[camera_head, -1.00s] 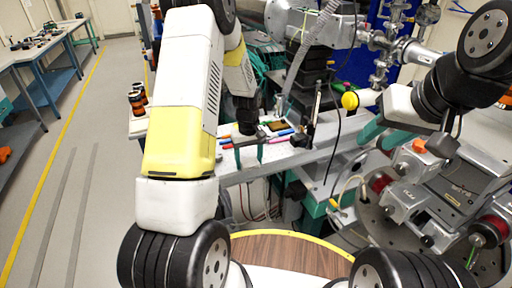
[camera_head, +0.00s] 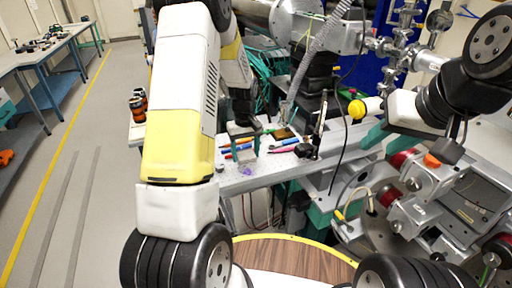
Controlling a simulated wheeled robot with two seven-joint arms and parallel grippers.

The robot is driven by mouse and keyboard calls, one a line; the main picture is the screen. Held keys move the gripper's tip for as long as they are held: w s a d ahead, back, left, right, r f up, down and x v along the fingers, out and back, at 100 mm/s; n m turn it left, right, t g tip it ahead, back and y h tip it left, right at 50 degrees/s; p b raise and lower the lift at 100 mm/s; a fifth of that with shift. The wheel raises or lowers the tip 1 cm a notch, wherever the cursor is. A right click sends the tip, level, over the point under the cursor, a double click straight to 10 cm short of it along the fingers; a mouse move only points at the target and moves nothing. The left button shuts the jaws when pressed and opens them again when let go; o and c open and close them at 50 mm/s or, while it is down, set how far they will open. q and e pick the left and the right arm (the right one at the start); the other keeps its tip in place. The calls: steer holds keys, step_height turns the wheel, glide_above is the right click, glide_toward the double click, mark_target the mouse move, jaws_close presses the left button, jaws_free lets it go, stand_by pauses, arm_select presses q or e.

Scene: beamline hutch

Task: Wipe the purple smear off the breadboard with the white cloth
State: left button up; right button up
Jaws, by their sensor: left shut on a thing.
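The pale breadboard (camera_head: 275,168) lies below the middle of the view. The purple smear (camera_head: 245,171) shows as a small faint patch near its front edge.
Colored pens (camera_head: 238,147) lie around the left gripper, and more pens (camera_head: 284,148) lie to its right. A black post holder (camera_head: 308,148) stands further right. A yellow knob (camera_head: 357,109) is beyond it.

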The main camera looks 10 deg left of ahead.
mark_target(245, 155)
arm_select(q)
steer(key=shift+d+r, duration=0.1)
steer(key=shift+r, duration=2.15)
